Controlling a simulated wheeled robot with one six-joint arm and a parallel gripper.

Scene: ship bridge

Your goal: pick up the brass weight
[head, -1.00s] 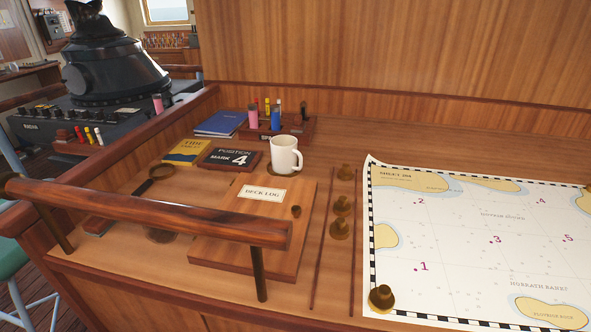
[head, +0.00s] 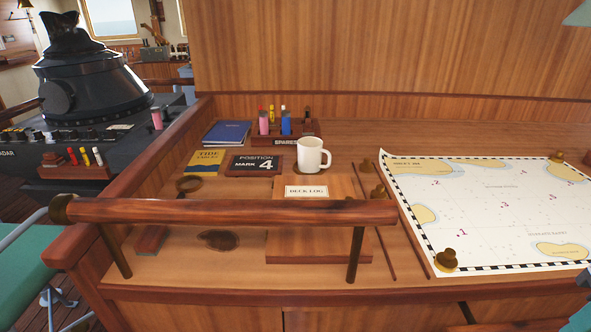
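Several small brass weights show in the head view. One brass weight (head: 446,261) stands on the near left corner of the chart (head: 490,225). Another brass weight (head: 556,157) is at the chart's far edge, on the right.
A wooden rail (head: 230,211) on posts crosses the desk front, before the deck log (head: 310,218). A white mug (head: 312,155) stands behind the log. A position block (head: 254,165), tide tables (head: 206,162), blue book (head: 227,132) and pen rack (head: 285,134) are farther left.

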